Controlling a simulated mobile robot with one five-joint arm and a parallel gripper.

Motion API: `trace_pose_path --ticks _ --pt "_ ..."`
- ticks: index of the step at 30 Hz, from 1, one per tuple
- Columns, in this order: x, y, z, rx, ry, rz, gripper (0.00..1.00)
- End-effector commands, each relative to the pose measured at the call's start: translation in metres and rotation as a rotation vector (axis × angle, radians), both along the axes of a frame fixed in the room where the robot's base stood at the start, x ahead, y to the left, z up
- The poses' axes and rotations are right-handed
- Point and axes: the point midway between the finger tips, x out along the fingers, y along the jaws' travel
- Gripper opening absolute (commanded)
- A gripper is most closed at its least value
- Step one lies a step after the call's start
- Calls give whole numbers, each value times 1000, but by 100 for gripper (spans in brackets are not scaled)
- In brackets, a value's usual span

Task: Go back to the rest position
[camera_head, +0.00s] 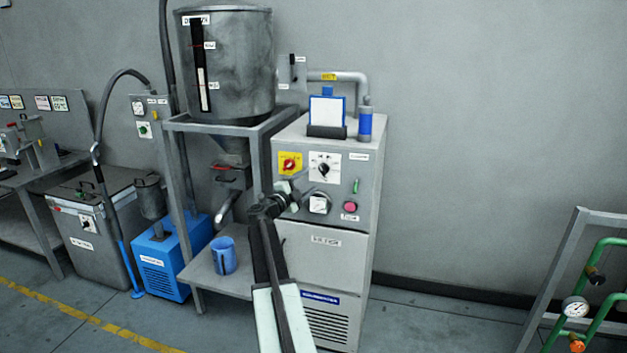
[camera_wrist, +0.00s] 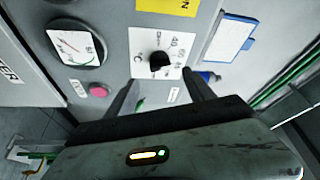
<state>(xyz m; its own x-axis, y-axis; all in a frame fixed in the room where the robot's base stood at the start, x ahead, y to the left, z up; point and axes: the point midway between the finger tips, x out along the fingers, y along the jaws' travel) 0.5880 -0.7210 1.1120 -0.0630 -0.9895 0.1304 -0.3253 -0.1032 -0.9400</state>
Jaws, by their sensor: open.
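My gripper (camera_head: 284,194) is raised in front of the upper panel of the grey machine cabinet (camera_head: 325,265). In the wrist view, my gripper (camera_wrist: 160,92) has its two dark fingers apart, with nothing held between them. Beyond the fingers is a black rotary knob (camera_wrist: 159,61) on a white dial plate (camera_wrist: 162,45). The same knob (camera_head: 323,169) shows in the head view, just above and right of my gripper. Whether the fingers touch the panel cannot be told.
A round gauge (camera_head: 318,204), a pink button (camera_head: 350,207) and a yellow-backed red switch (camera_head: 290,164) are on the panel. Green pipes (camera_head: 587,305) stand right; the floor between is clear.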

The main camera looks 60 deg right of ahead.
Motion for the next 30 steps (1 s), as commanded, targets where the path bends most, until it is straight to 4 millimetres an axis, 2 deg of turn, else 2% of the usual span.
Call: trace_pose_path --ticks 13,14,17,20,21,23,24,26,27,29,30 --pt "3 1 0 0 0 4 62" --pt "7 5 1 0 -1 10 62" --pt "41 32 2 0 -1 57 62" --pt "95 88 5 0 0 146 62" --pt "115 118 8 -7 5 187 62" --pt "142 163 16 -38 28 256 62" --pt "161 192 22 -61 50 317 62" --pt "190 235 29 -99 88 421 62" --pt "208 265 34 -125 115 497 62" --pt "234 311 38 -164 161 615 62" --pt "250 342 40 -189 195 695 62"
